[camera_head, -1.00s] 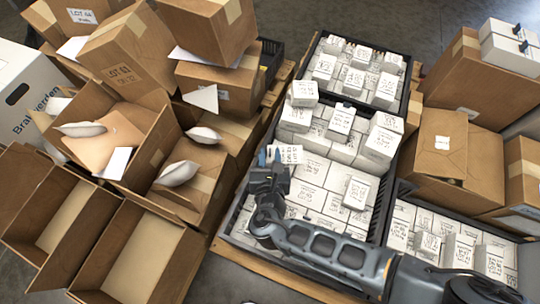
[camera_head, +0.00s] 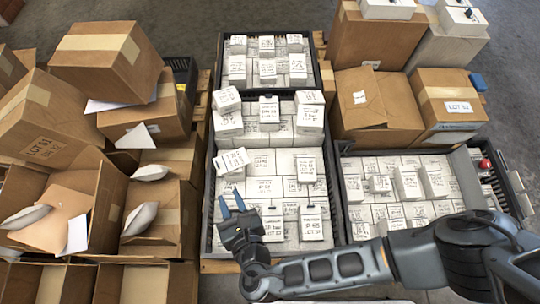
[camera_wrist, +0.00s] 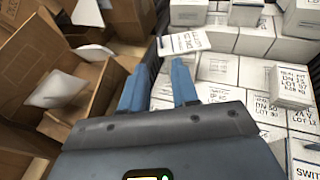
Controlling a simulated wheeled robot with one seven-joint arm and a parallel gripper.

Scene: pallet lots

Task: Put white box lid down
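The white box lid (camera_head: 235,160), a thin white piece with black writing, lies tilted on the white boxes near the left wall of the middle black crate. It also shows in the wrist view (camera_wrist: 185,42), just beyond my fingertips. My gripper (camera_head: 231,203) is over the crate's left side, on the near side of the lid and apart from it. In the wrist view my gripper (camera_wrist: 160,68) has its two blue fingers spread with nothing between them. What lies directly beneath my gripper is partly hidden by it.
The middle black crate (camera_head: 207,190) holds many white boxes, some stacked higher. Open brown cartons (camera_head: 110,205) with white pouches stand at the left. Another black crate (camera_head: 345,205) of white boxes is at the right, with brown cartons (camera_head: 375,108) behind it.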

